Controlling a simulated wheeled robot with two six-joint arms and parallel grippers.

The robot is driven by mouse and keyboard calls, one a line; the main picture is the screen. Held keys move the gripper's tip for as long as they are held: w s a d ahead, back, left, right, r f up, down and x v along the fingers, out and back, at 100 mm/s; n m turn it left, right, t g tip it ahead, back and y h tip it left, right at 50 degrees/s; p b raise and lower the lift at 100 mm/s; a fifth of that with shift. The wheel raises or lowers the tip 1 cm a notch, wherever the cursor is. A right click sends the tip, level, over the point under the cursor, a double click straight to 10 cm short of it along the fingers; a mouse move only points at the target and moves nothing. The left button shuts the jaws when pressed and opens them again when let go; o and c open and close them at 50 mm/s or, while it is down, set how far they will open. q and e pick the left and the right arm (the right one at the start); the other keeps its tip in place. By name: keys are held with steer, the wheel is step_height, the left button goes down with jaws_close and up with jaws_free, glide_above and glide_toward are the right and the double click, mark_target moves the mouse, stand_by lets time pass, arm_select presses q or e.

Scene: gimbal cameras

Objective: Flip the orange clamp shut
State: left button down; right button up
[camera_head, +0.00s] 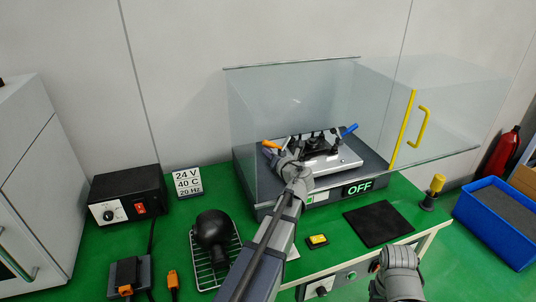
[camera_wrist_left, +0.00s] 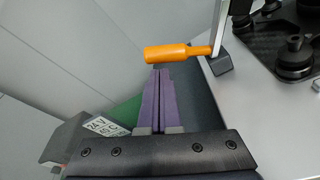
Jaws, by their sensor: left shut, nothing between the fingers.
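The orange clamp (camera_head: 271,144) shows at the left of the fixture plate inside the clear enclosure. In the left wrist view its orange handle (camera_wrist_left: 168,53) lies roughly level across the picture, joined to a metal lever at its right. My left gripper (camera_head: 284,157) reaches in to the clamp. Its purple fingers (camera_wrist_left: 160,72) are shut with nothing between them, tips just below the handle in the wrist view; I cannot tell whether they touch it. Part of my right arm (camera_head: 398,272) shows at the lower right; its fingertips cannot be made out.
A blue-handled clamp (camera_head: 349,130) is at the plate's right. The enclosure's door with a yellow handle (camera_head: 421,126) stands to the right. The display (camera_head: 359,187) reads OFF.

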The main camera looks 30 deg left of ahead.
mark_target(273, 144)
arm_select(q)
steer(key=shift+w+d+r+p, duration=0.15)
steer(key=shift+w+r+p, duration=0.05)
steer(key=shift+r+p, duration=0.45)
stand_by(0.8)
steer(key=shift+w+d+r, duration=0.1)
steer(key=shift+r, duration=0.15)
steer(key=shift+w+d+r+m+y+p, duration=0.3)
steer(key=shift+w+r+m+p, duration=0.1)
steer(key=shift+r+m+p, duration=0.3)
steer(key=shift+w+d+r+p, duration=0.45)
steer(key=shift+w+d, duration=0.15)
steer(key=shift+w, duration=0.1)
steer(key=shift+w+d+r+p, duration=0.45)
steer(key=shift+w+d, duration=0.1)
steer(key=shift+w, duration=0.1)
steer(key=shift+w+d, duration=0.1)
